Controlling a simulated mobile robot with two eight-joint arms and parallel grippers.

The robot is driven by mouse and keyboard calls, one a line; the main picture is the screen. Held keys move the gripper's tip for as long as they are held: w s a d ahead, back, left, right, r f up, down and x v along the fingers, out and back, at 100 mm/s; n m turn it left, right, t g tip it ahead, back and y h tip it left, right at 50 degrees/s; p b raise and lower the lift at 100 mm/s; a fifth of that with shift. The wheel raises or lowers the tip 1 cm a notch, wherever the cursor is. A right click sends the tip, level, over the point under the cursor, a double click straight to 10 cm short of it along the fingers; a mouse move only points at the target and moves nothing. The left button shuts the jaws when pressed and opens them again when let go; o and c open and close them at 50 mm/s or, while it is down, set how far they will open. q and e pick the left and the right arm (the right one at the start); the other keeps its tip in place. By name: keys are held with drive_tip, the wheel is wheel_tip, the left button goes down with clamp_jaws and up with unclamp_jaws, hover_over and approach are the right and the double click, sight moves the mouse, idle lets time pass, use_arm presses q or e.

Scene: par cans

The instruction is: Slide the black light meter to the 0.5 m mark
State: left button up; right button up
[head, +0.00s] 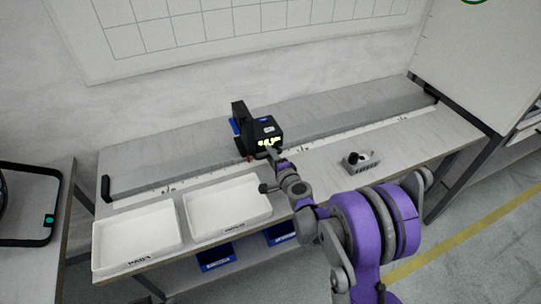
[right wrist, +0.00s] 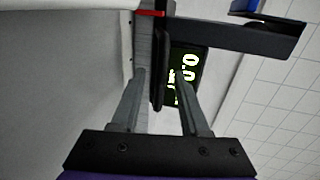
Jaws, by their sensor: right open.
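The black light meter (head: 262,131) stands on the long grey rail (head: 330,121), near the middle of the bench, with its lit yellow-green display facing front. A red pointer (head: 248,158) shows at its lower left, by the white scale strip (head: 330,140). I cannot read the scale's marks. My right gripper (head: 272,153) is at the front of the meter. In the right wrist view, its two fingers (right wrist: 160,100) are apart, with a black upright part of the meter (right wrist: 160,65) between or just beyond them. The display (right wrist: 186,70) is partly hidden by a finger. My left gripper is not in view.
Two white trays (head: 137,262) (head: 230,228) sit at the bench's front left. A small grey box (head: 360,168) with dark items sits right of my gripper. A black end stop (head: 106,188) closes the rail's left end. The rail looks clear on both sides of the meter.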

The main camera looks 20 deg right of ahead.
drive_tip(key=v, duration=1)
drive_tip(key=shift+s+d+r, duration=0.1)
drive_tip(key=shift+s, duration=0.15)
